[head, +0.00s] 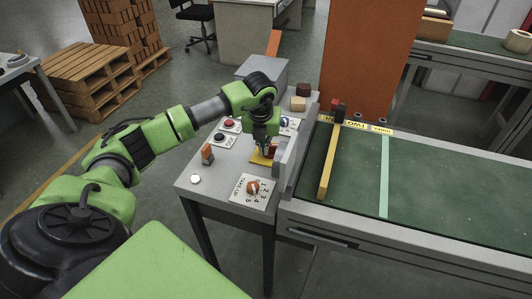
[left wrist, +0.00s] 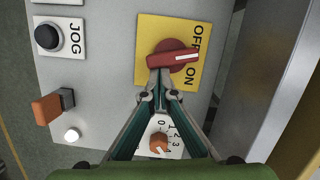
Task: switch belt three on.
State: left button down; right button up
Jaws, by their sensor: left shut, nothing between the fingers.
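A red rotary switch (left wrist: 172,55) sits on a yellow plate (left wrist: 150,35) marked OFF and ON. Its white pointer line faces right in the left wrist view, level with the space between the two words. The yellow plate also shows in the head view (head: 258,160) on the grey control desk (head: 215,180), partly hidden by my gripper. My left gripper (head: 265,148) is shut and empty; it also shows in the left wrist view (left wrist: 161,76). Its fingertips are at the lower edge of the red knob; I cannot tell whether they touch. My right gripper is not in view.
An orange numbered dial (head: 253,187), an orange rocker (head: 207,152), a white button (head: 195,179) and a black JOG button (left wrist: 47,36) surround the switch. A grey upright panel (head: 290,165) stands close on the right.

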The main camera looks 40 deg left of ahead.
pick_arm(q)
jog(key=m, duration=0.1)
jog(key=a+m+b, duration=0.1)
jog(key=shift+f+m+h+b, duration=0.1)
jog(key=shift+m+h+b, duration=0.2)
jog(key=shift+m+h, duration=0.1)
jog(key=m, duration=0.1)
jog(key=m+b, duration=0.1)
jog(key=shift+w+a+m+h, duration=0.25)
jog(key=shift+a+m+h, duration=0.05)
jog(key=shift+a, duration=0.05)
jog(key=m, duration=0.3)
jog(key=shift+w+a+h+b, duration=0.3)
jog(key=shift+a+h+b, duration=0.05)
jog(key=shift+h+b, duration=0.05)
jog(key=shift+w+a, duration=0.1)
jog(key=shift+w, duration=0.05)
jog(key=shift+w+a, duration=0.1)
jog(key=shift+w, duration=0.1)
jog(key=shift+r, duration=0.2)
